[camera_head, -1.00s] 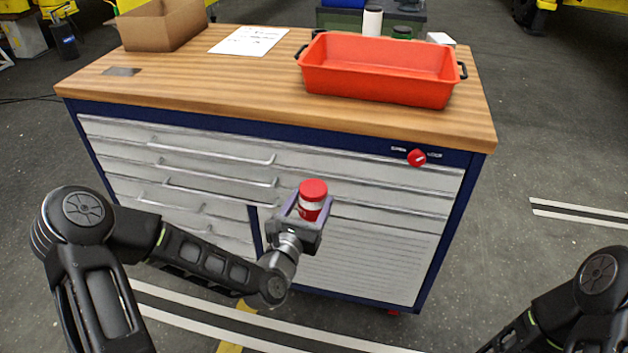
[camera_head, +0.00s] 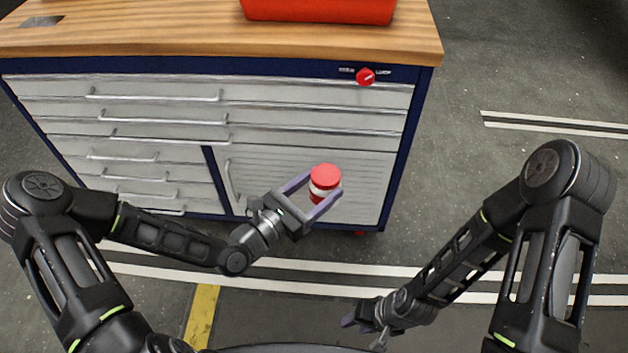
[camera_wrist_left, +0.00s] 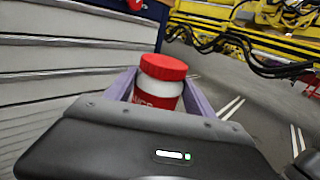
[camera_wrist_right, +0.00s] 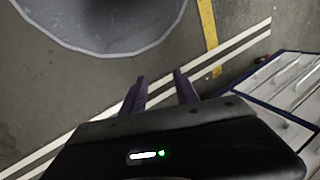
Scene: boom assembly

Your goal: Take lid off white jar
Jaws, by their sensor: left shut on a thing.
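The white jar (camera_head: 318,190) has a red label and a red lid (camera_head: 325,175) that sits on its top. My left gripper (camera_head: 313,196) is shut on the jar's body and holds it nearly upright in the air, in front of the cabinet. In the left wrist view the jar (camera_wrist_left: 157,92) stands between the two purple fingers, with its red lid (camera_wrist_left: 164,67) on and clear of the fingers. My right gripper (camera_head: 362,326) is low at the bottom middle, away from the jar. In the right wrist view its fingers (camera_wrist_right: 160,90) are apart with nothing between them.
A drawer cabinet (camera_head: 270,125) with a wooden top (camera_head: 150,30) stands behind the jar. A red tray (camera_head: 320,8) is on the top, and a red knob (camera_head: 366,76) is on the cabinet front. The floor to the right is free.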

